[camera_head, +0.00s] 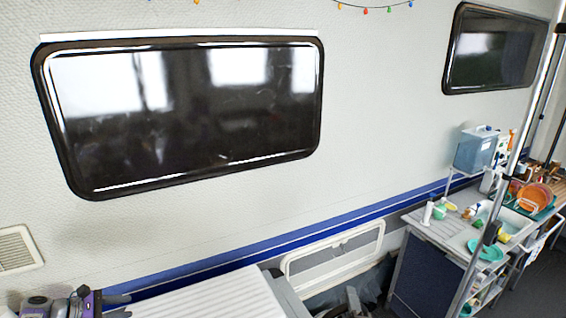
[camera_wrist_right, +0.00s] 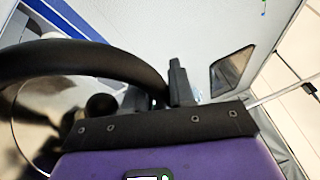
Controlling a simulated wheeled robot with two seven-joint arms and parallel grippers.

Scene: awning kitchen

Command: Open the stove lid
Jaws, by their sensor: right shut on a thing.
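My left gripper (camera_head: 122,304), with a purple body, is at the bottom left edge of the head view. Its two dark fingers look apart, with nothing seen between them. My right gripper (camera_head: 352,301) shows only as dark finger parts at the bottom edge, right of centre. In the right wrist view, its purple body and black fingers are close up, shut on a thick black curved bar (camera_wrist_right: 95,55). A shiny, glass-like round surface (camera_wrist_right: 50,125) with a black knob (camera_wrist_right: 101,106) lies beside the bar. I cannot tell for sure that this is the stove lid.
A white ribbed surface (camera_head: 205,295) lies at the bottom centre against the wall. A white-framed panel (camera_head: 335,262) stands right of it. A sink counter (camera_head: 450,232) with dishes is further right, behind a metal pole (camera_head: 505,190). A large dark window (camera_head: 185,120) is above.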

